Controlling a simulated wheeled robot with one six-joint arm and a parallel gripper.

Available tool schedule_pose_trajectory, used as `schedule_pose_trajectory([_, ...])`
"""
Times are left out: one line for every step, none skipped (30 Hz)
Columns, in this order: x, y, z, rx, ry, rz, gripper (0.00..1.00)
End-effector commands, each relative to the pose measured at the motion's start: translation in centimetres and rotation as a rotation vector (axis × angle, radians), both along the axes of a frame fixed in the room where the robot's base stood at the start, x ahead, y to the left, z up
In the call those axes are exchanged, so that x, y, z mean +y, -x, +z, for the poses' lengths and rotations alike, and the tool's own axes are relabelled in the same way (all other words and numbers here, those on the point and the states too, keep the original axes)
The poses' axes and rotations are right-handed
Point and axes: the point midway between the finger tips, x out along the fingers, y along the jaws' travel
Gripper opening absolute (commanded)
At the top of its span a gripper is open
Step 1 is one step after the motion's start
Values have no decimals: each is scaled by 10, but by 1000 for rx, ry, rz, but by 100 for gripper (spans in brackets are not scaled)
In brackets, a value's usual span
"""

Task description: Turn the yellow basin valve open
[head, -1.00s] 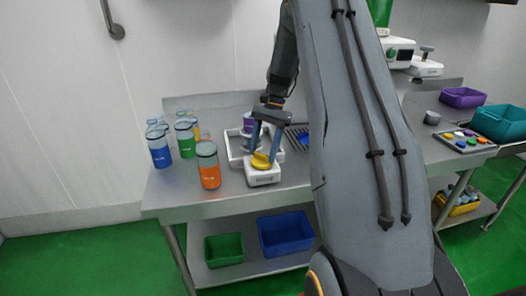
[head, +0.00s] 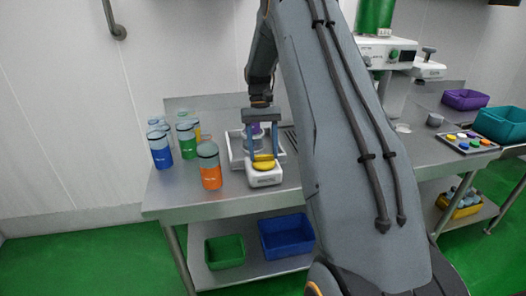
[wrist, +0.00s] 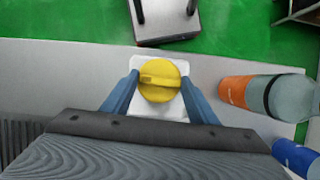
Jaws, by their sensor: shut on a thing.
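The yellow basin valve (head: 263,163) is a round knob with a raised grip bar on a white base (head: 265,179), near the front edge of the steel table. In the wrist view the knob (wrist: 159,80) sits between the two blue fingers, its bar running roughly across the picture. My gripper (head: 264,158) comes down from above and is shut on the valve, one finger at each side. A white basin (head: 236,149) stands just behind the valve, with a purple-topped item in it partly hidden by my gripper.
An orange bottle (head: 210,170) stands close left of the valve, with a blue bottle (head: 161,152), a green bottle (head: 187,142) and others beyond. A green bin (head: 225,251) and a blue bin (head: 287,236) are on the lower shelf.

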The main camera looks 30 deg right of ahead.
Motion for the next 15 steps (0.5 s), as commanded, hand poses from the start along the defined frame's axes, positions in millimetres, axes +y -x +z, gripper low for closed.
schedule_pose_trajectory([0,-2,2,-7,2,15,31])
schedule_pose_trajectory([0,-2,2,-7,2,24,31])
schedule_pose_trajectory([0,-2,2,-7,2,34,31])
schedule_pose_trajectory([0,-2,2,-7,2,40,31])
schedule_pose_trajectory([1,-2,2,-7,2,45,31])
schedule_pose_trajectory([1,-2,2,-7,2,51,31])
schedule_pose_trajectory([0,-3,2,-8,2,54,31])
schedule_pose_trajectory([1,-3,2,-8,2,56,31])
schedule_pose_trajectory([1,-3,2,-8,2,59,31])
schedule_pose_trajectory([0,-3,2,-8,2,61,31])
schedule_pose_trajectory([1,-3,2,-8,2,61,31])
schedule_pose_trajectory([1,-3,2,-8,2,62,31])
schedule_pose_trajectory([1,-3,2,-8,2,64,31])
schedule_pose_trajectory([1,-2,2,-8,2,64,31])
schedule_pose_trajectory([1,-3,2,-8,2,64,31])
